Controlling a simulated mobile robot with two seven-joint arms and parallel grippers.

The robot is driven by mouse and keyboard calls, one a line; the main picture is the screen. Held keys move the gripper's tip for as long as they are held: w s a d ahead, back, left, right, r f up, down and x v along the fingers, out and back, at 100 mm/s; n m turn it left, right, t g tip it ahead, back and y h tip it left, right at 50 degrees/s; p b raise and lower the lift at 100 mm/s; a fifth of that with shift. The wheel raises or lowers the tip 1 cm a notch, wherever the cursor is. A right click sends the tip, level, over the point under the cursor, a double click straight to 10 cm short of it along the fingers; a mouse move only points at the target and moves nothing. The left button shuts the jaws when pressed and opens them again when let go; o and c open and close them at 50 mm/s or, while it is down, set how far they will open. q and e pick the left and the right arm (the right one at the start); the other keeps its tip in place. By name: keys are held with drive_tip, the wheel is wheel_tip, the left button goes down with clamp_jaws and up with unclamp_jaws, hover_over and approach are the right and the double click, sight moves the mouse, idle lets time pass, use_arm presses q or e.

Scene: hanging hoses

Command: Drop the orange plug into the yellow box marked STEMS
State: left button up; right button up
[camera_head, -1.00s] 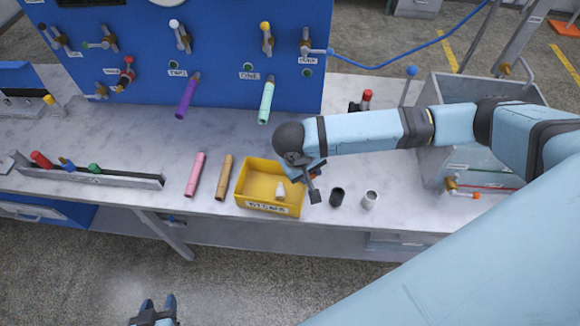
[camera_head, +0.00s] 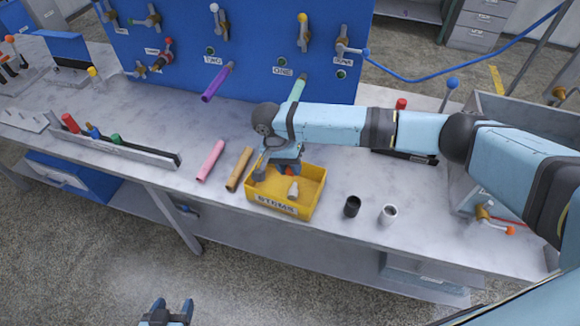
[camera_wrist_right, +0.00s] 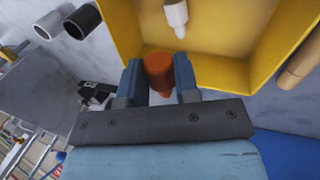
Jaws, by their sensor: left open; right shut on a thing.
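The yellow box (camera_head: 306,189) marked STEMS stands near the table's front edge, with a white plug (camera_head: 293,190) inside; the box also shows in the right wrist view (camera_wrist_right: 235,75). My right gripper (camera_head: 274,170) is over the back left part of the box in the head view. In the right wrist view my right gripper (camera_wrist_right: 158,82) is shut on the orange plug (camera_wrist_right: 158,70), which is in front of the box's inside. I cannot tell its exact height above the floor of the box. My left gripper (camera_head: 168,312) is open and empty, low in front of the table.
A pink tube (camera_head: 210,160) and a brown tube (camera_head: 239,169) lie left of the box. Behind is a blue panel (camera_head: 250,50) with valves and hanging hose stubs.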

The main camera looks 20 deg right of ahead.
sight(290, 174)
wheel_tip(290, 174, down, 3)
drive_tip(key=shift+r+b, duration=0.2)
drive_tip(key=shift+b, duration=0.75)
drive_tip(key=shift+f+b, duration=0.35)
drive_tip(key=shift+b, duration=0.1)
use_arm(q)
wheel_tip(290, 174, down, 4)
drive_tip(key=shift+s+f, duration=0.1)
drive_tip(key=shift+s, duration=0.05)
use_arm(e)
drive_tip(key=o, duration=1)
drive_tip(key=shift+c, duration=0.2)
use_arm(q)
drive_tip(key=shift+f, duration=0.15)
use_arm(e)
drive_tip(key=v, duration=1.4)
